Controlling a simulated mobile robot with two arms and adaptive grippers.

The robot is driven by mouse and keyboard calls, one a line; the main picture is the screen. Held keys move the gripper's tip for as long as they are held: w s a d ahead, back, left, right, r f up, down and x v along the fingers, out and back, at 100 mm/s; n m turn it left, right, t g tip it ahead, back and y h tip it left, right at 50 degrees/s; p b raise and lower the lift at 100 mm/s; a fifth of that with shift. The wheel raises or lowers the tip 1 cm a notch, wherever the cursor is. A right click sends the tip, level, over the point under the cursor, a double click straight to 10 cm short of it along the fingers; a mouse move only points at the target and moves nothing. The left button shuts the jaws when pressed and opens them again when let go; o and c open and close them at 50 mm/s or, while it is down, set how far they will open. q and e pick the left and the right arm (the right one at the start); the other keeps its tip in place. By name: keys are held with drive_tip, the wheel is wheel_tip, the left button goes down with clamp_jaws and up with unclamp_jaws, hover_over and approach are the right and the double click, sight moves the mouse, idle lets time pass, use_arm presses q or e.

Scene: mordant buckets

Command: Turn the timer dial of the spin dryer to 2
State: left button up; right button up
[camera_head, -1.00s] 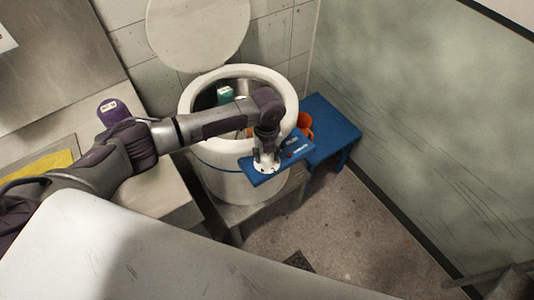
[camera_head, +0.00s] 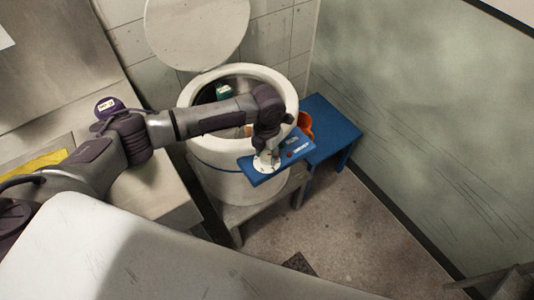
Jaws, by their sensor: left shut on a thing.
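The spin dryer (camera_head: 228,184) is a white round drum with its lid (camera_head: 196,32) raised against the tiled wall. Its blue control panel (camera_head: 258,180) sticks out at the front and carries a small red mark and pale print. The white timer dial (camera_head: 263,168) sits on the left part of the panel. My left gripper (camera_head: 267,155) points down at the dial from above and is shut on it. The gripper hides much of the dial, and its pointer and numbers are too small to read. My right gripper is not in view.
A blue stool (camera_head: 335,128) with an orange container (camera_head: 304,122) stands right of the dryer. A green-labelled thing (camera_head: 223,91) is inside the drum.

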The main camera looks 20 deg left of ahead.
sight(267, 155)
use_arm(q)
drive_tip(key=shift+m, duration=0.4)
drive_tip(key=o, duration=0.9)
drive_tip(key=shift+r, duration=0.1)
wheel_tip(267, 155, up, 12)
drive_tip(key=shift+f, duration=0.1)
idle(0.4)
